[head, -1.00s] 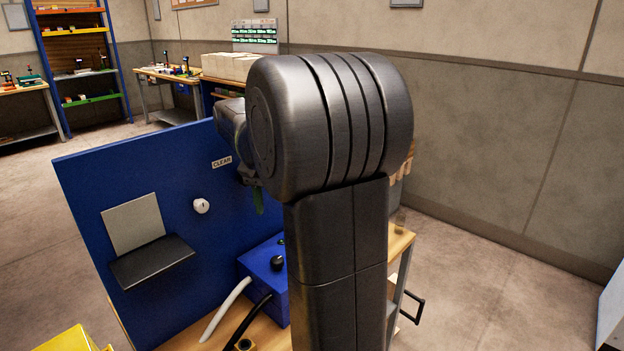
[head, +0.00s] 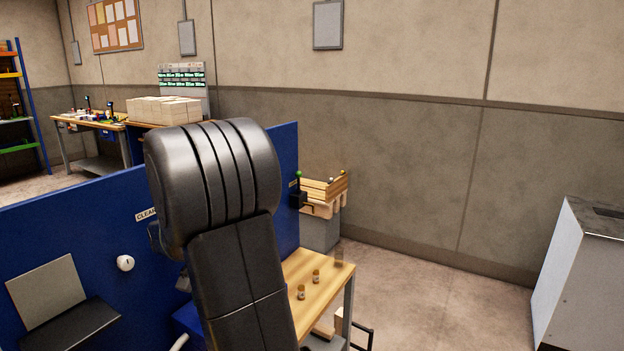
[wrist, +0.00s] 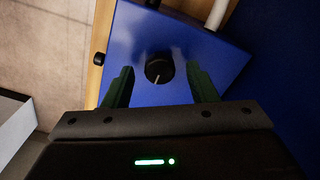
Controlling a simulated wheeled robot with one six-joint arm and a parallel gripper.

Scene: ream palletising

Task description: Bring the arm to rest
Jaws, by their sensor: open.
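My gripper (wrist: 160,88) shows in the wrist view with its two dark green fingers apart and nothing between them. Beyond the fingers is a blue box (wrist: 195,50) with a black round knob (wrist: 159,69), which appears between the fingertips. I cannot tell how far the fingers are from the box. In the head view my dark arm stands in the middle and hides the gripper and most of the blue box (head: 188,318).
A blue panel (head: 60,235) with a grey plate and black shelf stands left of my arm. A wooden bench (head: 318,278) holds small jars. Wooden pieces (head: 322,188) sit behind it.

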